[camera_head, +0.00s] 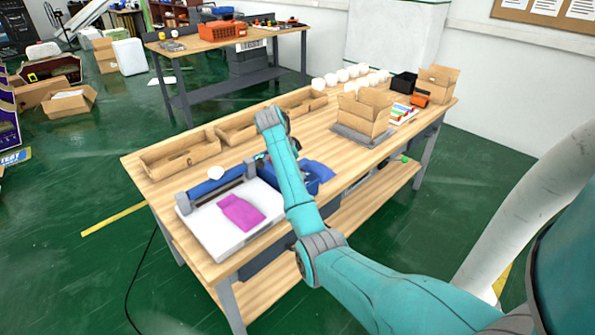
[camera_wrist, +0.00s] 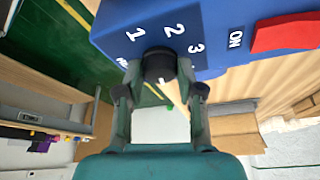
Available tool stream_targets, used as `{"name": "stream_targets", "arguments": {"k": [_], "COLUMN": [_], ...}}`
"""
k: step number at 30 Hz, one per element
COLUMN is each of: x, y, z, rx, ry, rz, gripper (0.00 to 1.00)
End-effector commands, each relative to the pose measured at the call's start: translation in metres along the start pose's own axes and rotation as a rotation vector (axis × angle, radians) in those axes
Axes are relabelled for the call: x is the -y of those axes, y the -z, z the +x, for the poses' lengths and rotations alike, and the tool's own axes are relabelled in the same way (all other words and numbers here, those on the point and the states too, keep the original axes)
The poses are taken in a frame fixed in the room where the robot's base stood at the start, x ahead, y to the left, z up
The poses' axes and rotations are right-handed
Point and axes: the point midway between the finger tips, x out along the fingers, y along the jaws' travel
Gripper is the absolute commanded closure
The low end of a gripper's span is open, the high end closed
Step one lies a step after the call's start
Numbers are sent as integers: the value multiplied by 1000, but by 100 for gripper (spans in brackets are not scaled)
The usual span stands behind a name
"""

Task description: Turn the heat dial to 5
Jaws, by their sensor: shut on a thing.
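The black heat dial (camera_wrist: 159,64) is on the blue face of the sealer (camera_wrist: 115,22) in the wrist view. My gripper (camera_wrist: 161,90) is shut on the dial, with one finger on each side. The printed numbers 1, 2 and 3 show around the dial; 4 and 5 do not show. I cannot tell which number the dial points to. In the head view the blue sealer (camera_head: 215,184) sits on the near end of the workbench. My arm hides part of the sealer and most of my gripper there.
A red switch (camera_wrist: 285,33) marked ON is beside the dial. A magenta pouch (camera_head: 240,212) lies on the white platform (camera_head: 212,232). Cardboard trays (camera_head: 180,153) line the bench's far edge, and an open cardboard box (camera_head: 363,112) stands further right.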

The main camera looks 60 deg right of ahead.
Motion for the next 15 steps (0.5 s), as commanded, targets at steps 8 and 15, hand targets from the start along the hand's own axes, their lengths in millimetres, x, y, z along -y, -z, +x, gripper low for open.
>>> {"name": "stream_targets", "arguments": {"k": [8,15], "x": [0,0], "y": [-2,-2], "z": [1,1], "rx": [2,2], "ry": [-17,-17], "rz": [29,30], "gripper": [98,98]}}
